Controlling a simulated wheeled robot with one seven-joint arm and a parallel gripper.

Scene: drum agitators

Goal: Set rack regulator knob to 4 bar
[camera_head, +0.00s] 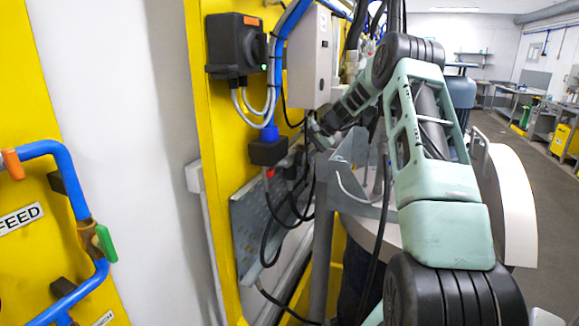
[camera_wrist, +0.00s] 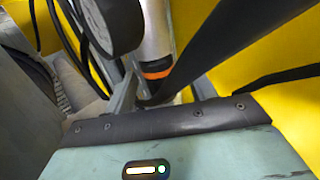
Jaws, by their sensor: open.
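I cannot pick out the rack regulator knob for certain, and no pressure reading or scale is legible. A dark round part (camera_wrist: 108,22) shows at the top of the wrist view, beside a silver cylinder (camera_wrist: 157,35) with an orange band. I cannot tell whether the round part is the knob. My gripper (camera_head: 320,132) is at the far end of my outstretched arm in the head view, just below a grey box and among cables. It is open, and I see nothing held in it. Its fingertips are small and partly hidden there.
A grey box (camera_head: 309,55) and a black switch box (camera_head: 236,45) are on the yellow panel (camera_head: 205,130). Black cables (camera_head: 266,240) hang by a perforated grey plate (camera_head: 245,230). Blue pipes with a green-handled valve (camera_head: 104,243) are at left. Open floor (camera_head: 535,190) lies right.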

